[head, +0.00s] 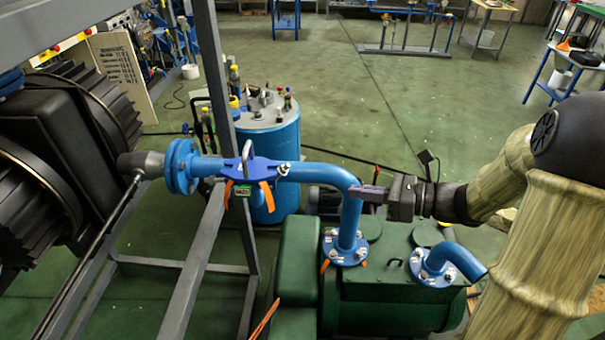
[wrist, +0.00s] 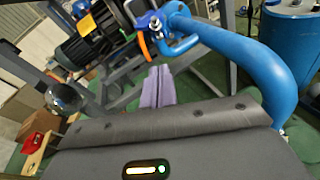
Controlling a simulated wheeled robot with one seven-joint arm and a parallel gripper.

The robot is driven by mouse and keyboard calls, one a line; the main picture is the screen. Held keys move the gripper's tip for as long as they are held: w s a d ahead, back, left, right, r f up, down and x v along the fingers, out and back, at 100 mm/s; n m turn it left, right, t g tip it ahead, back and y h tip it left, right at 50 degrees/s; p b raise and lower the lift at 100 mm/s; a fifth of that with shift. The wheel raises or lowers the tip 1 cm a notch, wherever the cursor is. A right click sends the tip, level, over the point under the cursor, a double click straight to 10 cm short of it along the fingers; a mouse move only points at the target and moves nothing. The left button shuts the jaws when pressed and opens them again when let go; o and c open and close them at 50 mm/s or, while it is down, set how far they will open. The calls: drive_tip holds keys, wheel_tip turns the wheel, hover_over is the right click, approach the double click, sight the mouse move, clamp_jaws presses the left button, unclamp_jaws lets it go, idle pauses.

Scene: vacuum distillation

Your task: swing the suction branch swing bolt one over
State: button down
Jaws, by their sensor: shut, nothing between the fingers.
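The blue suction branch pipe (head: 318,172) runs from the flange at the left to a bend that drops to the green pump. A blue clamp-like fitting (head: 252,173) sits on it, with a silver upright loop (head: 246,157) and silver bolt hardware (head: 283,168) at its right end. I cannot tell which piece is swing bolt one. In the wrist view, silver hardware (wrist: 155,24) shows beside the blue pipe (wrist: 235,48). My gripper (head: 354,192) has purple fingers, shut and empty, close to the pipe bend in the head view; it also shows in the wrist view (wrist: 158,72).
The green pump (head: 385,300) stands below, with a second blue elbow (head: 452,262). A grey frame (head: 190,265) and dark finned machine (head: 60,150) are at the left. Orange tags (head: 267,196) hang from the fitting. A blue drum (head: 272,140) stands behind the pipe.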

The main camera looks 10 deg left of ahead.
drive_tip(key=shift+a, duration=0.15)
drive_tip(key=p, duration=0.3)
approach(281, 173)
wheel_tip(281, 173, down, 3)
drive_tip(key=a, duration=0.2)
drive_tip(key=shift+w+a+r+p, duration=0.45)
drive_tip(key=shift+a+p, duration=0.15)
drive_tip(key=shift+a, duration=0.1)
drive_tip(key=shift+w+a+r+p, duration=0.5)
drive_tip(key=shift+a+p, duration=0.1)
drive_tip(key=shift+a, duration=0.15)
drive_tip(key=shift+r, duration=0.15)
drive_tip(key=shift+s+p, duration=0.1)
drive_tip(key=shift+p, duration=0.2)
